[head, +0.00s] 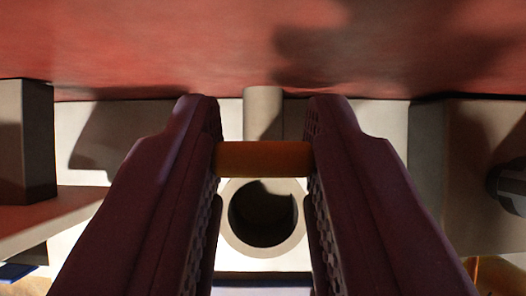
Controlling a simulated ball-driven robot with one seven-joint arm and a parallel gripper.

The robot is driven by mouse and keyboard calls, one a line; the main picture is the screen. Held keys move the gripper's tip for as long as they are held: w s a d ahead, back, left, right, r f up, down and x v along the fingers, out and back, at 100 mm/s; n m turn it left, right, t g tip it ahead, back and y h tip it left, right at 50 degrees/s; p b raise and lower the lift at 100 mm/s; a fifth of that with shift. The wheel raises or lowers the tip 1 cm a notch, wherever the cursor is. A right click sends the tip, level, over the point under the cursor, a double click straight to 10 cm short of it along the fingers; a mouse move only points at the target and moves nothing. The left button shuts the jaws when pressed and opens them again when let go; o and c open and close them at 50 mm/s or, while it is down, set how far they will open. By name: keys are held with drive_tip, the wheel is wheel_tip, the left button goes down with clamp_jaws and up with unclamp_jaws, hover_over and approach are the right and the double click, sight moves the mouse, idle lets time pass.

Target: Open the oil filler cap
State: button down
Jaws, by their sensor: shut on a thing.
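My gripper (265,122) reaches forward in the head view, its two dark purple fingers on either side of the middle. It is shut on an orange-brown piece, which looks like the oil filler cap (264,158) seen edge-on. The cap spans the gap between the fingertips. Just below it in the picture is a round pale filler neck (232,236) with a dark open hole. The cap does not cover the hole. I cannot tell whether the cap still touches the neck or is joined to it.
A pale upright post (263,105) stands behind the cap. A red surface (180,45) fills the top. A grey block (25,140) stands at left, and a larger beige block (465,165) with a dark cylinder (508,184) is at right.

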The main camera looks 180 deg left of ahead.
drive_tip(key=shift+w+r, duration=0.1)
drive_tip(key=shift+r, duration=0.15)
drive_tip(key=c, duration=1)
unclamp_jaws()
drive_tip(key=shift+o, duration=0.8)
drive_tip(key=shift+f, duration=0.15)
